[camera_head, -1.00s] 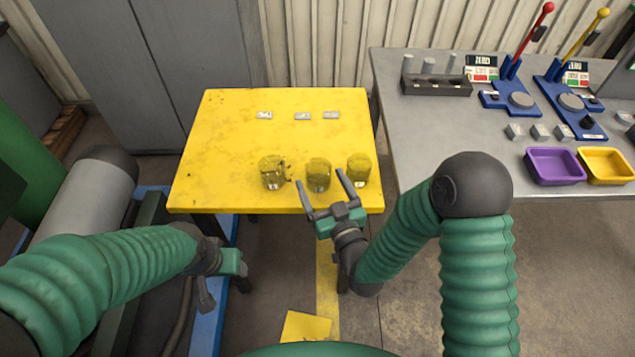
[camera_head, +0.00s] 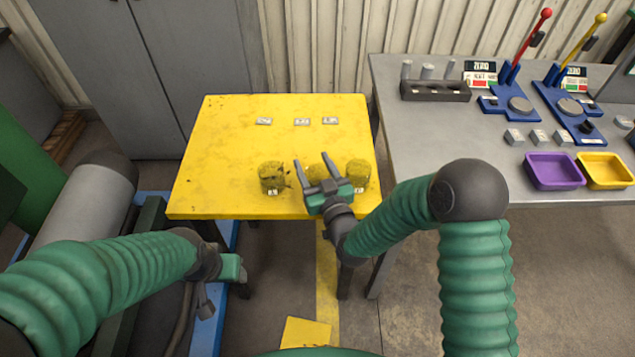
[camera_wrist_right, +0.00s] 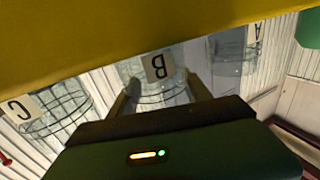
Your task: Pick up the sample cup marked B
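The sample cup marked B (camera_wrist_right: 158,75) is a clear cup with wire mesh, upside down in the right wrist view. In the head view the middle cup (camera_head: 317,172), yellowish and mostly hidden by my right gripper, stands near the table's front edge. My right gripper (camera_head: 315,161) is open, its fingers apart on either side of this cup; they also show in the wrist view (camera_wrist_right: 163,95). I cannot tell whether they touch it. My left gripper (camera_head: 232,268) hangs left of and below the table, its fingers unclear.
A grey bench (camera_head: 425,130) with purple (camera_head: 553,172) and yellow (camera_head: 604,171) trays stands right. The table's middle is clear.

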